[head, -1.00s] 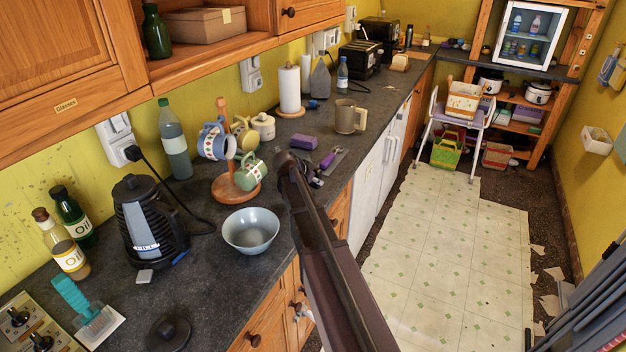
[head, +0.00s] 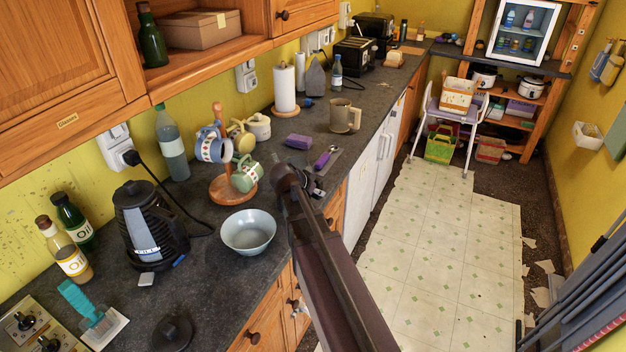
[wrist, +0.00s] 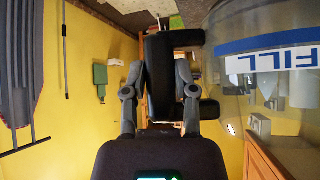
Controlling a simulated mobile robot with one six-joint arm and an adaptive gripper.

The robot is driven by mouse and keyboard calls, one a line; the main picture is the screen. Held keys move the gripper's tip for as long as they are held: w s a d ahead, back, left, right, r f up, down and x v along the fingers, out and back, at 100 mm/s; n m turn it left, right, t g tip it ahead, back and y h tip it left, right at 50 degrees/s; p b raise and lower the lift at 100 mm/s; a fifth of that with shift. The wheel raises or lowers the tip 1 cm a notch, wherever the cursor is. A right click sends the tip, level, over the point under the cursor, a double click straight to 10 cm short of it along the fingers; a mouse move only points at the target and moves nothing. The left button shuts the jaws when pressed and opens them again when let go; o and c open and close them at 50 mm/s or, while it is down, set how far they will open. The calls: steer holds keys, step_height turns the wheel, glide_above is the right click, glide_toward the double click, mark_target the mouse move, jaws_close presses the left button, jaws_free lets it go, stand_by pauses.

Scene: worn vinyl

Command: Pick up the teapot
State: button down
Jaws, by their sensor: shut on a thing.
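In the wrist view, my gripper (wrist: 160,92) is shut on a black handle (wrist: 168,60). The handle joins a clear body (wrist: 270,85) with a white and blue "FILL" label at the right edge, which I take to be the teapot. Only part of its body shows there.
A black kettle (head: 150,228), a pale blue bowl (head: 248,232), a mug tree (head: 222,187) with mugs, and a grey-brown mug (head: 345,115) stand on the dark counter (head: 215,285). Wall cabinets (head: 65,60) overhang it.

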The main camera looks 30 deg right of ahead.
steer(key=shift+s+a+r, duration=0.1)
steer(key=shift+s+a, duration=0.15)
steer(key=shift+s, duration=0.7)
steer(key=shift+s+a+r, duration=0.1)
steer(key=shift+s+a, duration=0.15)
steer(key=shift+s, duration=0.7)
steer(key=shift+s+a+r, duration=0.1)
steer(key=shift+s+a, duration=0.15)
steer(key=shift+s, duration=0.7)
